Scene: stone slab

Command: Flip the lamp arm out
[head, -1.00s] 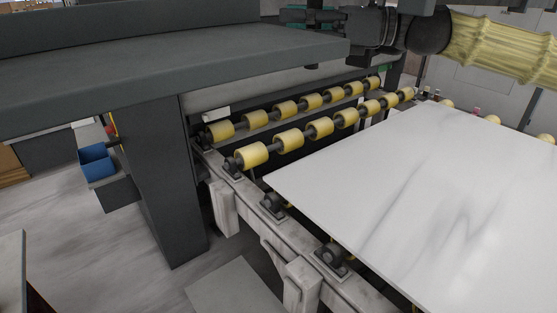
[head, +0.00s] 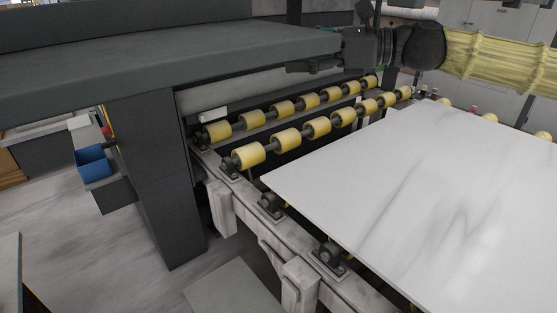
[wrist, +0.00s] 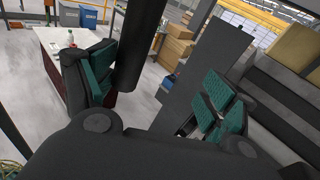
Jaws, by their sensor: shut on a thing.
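My gripper (head: 322,64) is at the top centre of the head view, beside the right end of the dark grey overhead beam, above the yellow rollers. In the wrist view my gripper (wrist: 158,88) has its two teal-padded fingers far apart, one on each side. A dark round bar (wrist: 137,45), which seems to be the lamp arm, comes down from the top edge between them. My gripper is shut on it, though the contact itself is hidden. I cannot clearly make out the lamp arm in the head view.
The dark grey beam (head: 150,65) and its post (head: 155,180) stand close on the left. A white stone slab (head: 420,190) lies on the roller bed below my arm, with rows of yellow rollers (head: 285,138) behind it. A blue bin (head: 95,163) is at the far left.

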